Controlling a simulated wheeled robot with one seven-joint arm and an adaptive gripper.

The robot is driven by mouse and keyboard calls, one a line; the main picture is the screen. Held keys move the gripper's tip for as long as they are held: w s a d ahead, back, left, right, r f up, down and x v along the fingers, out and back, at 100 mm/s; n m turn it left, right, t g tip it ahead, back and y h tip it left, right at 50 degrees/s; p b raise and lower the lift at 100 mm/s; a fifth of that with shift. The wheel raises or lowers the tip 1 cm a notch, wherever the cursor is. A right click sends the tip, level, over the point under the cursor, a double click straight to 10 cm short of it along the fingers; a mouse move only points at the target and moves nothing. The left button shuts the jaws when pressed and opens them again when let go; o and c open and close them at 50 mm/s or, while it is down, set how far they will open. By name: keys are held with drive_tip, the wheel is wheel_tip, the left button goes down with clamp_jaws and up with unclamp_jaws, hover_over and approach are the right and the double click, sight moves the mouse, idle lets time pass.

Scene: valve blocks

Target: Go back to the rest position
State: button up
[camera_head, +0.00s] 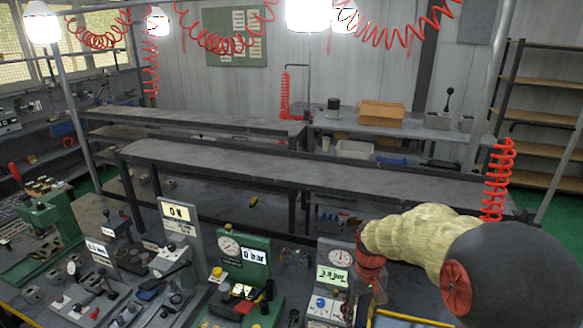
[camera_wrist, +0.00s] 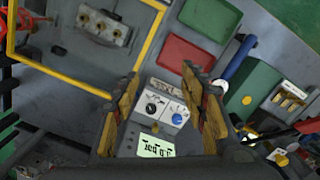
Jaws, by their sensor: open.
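My gripper (camera_wrist: 162,76) is open in the wrist view, its two worn yellow-and-black fingers spread with nothing held between them. Between and beyond them is a grey valve block (camera_wrist: 153,90) with a black knob, a blue knob (camera_wrist: 178,119) and a lit pressure display (camera_wrist: 157,146). In the head view the same grey block (camera_head: 322,298) stands at the front, with a round gauge and a display reading about 3.0 bar. My arm reaches in from the right, in a cream sleeve, with its red wrist beside this block. The fingers are hard to make out there.
A green valve block (camera_head: 258,243) showing 0 bar and a grey block with an ON display (camera_head: 177,212) stand to the left. A yellow frame (camera_wrist: 75,82) and red and green trays (camera_wrist: 187,53) lie near my gripper. Long benches (camera_head: 220,170) stand behind.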

drive_tip(key=s+r+m+t+b, duration=0.1)
drive_tip(key=s+r+t+b, duration=0.2)
drive_tip(key=s, duration=0.9)
drive_tip(key=s+r+m+t+b, duration=0.1)
drive_tip(key=s+r+t+b, duration=0.2)
drive_tip(key=s, duration=0.9)
wheel_tip(320, 180, up, 4)
drive_tip(key=shift+s+r+b, duration=0.15)
drive_tip(key=shift+s+b, duration=0.25)
drive_tip(key=shift+b, duration=0.75)
idle(0.8)
